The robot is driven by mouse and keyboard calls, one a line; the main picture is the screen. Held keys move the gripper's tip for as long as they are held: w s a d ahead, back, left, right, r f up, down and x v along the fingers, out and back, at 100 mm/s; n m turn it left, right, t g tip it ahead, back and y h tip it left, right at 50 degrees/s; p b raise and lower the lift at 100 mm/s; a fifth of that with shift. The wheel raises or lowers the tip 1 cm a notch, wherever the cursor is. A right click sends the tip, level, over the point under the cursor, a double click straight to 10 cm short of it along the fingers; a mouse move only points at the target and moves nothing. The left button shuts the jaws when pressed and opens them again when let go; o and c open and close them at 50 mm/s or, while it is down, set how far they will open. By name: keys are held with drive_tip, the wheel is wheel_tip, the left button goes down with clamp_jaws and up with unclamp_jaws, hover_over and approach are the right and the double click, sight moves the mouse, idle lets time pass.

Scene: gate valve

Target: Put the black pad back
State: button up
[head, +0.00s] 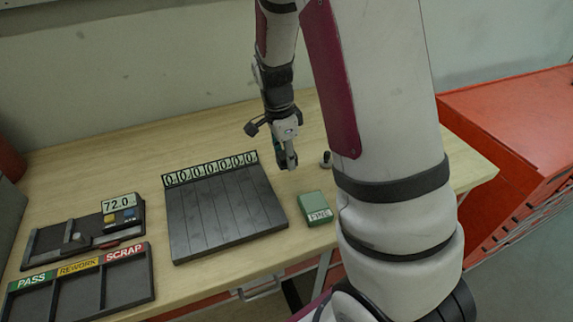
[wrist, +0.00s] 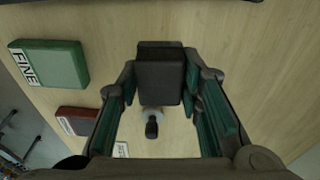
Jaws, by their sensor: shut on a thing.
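The black pad (wrist: 160,78), a dark block, sits between the fingers of my gripper (wrist: 160,88) in the wrist view, and the gripper is shut on it. In the head view my gripper (head: 288,161) points down over the back right of the table, left of a small dark knob. The pad is too small to make out there. I cannot tell how far it is above the table. A green pad (wrist: 52,66) labelled FINE lies on the table; it also shows in the head view (head: 314,205). A dark red pad (wrist: 76,121) lies beside it in the wrist view.
The small knob (head: 326,158) stands close to my gripper. A dark slatted board (head: 225,215) with a row of number tags lies mid-table. A device reading 72.0 (head: 122,212) and a PASS/REWORK/SCRAP tray (head: 82,287) are at left. A red cabinet (head: 515,150) is at right.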

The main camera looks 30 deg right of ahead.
sight(287, 174)
drive_tip(key=shift+f, duration=1.75)
drive_tip(key=shift+f, duration=0.35)
drive_tip(key=o, duration=1.1)
drive_tip(key=shift+f, duration=0.1)
